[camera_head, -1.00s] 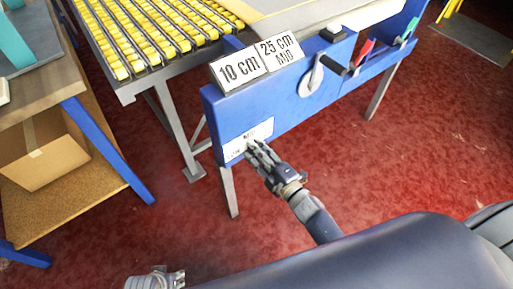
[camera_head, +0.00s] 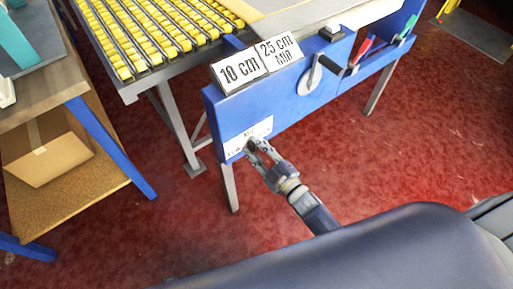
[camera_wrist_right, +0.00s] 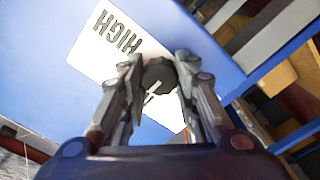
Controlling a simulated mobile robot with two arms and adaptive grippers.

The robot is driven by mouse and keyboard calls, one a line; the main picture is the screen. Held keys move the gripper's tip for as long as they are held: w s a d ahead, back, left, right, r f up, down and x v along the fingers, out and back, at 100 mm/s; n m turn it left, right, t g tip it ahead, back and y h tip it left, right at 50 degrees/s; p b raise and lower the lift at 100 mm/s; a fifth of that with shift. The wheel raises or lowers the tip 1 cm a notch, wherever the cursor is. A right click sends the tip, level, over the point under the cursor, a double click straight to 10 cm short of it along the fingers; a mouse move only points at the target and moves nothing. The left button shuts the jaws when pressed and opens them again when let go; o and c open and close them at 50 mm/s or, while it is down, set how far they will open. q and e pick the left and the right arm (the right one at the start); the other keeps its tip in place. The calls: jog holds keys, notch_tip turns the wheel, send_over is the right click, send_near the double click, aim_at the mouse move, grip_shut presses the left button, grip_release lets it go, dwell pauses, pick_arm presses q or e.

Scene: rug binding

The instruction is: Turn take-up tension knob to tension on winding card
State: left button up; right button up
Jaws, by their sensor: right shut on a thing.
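The tension knob (camera_wrist_right: 158,72) is small and dark, with a white pointer line. It sits on a white label card (camera_wrist_right: 108,42) whose word HIGH reads upside down in the right wrist view. The card (camera_head: 236,146) is on the front of a blue panel in the head view. My right gripper (camera_wrist_right: 160,72) is shut on the knob, one finger on each side of it. In the head view the right gripper (camera_head: 257,146) reaches the card from below right and partly hides it. My left gripper is out of view.
The blue panel (camera_head: 290,112) carries a crank (camera_head: 318,74), signs reading 10 cm and 25 cm (camera_head: 257,62), and red and green-handled tools at the right. A roller bed (camera_head: 165,35) lies behind. A cardboard box (camera_head: 48,160) sits on a shelf at left.

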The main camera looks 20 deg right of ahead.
jog(key=o, duration=1.1)
jog(key=shift+c, duration=0.2)
jog(key=shift+s+d+f, duration=0.1)
jog(key=shift+s+d, duration=0.1)
jog(key=shift+s, duration=0.3)
jog(key=v, duration=1.1)
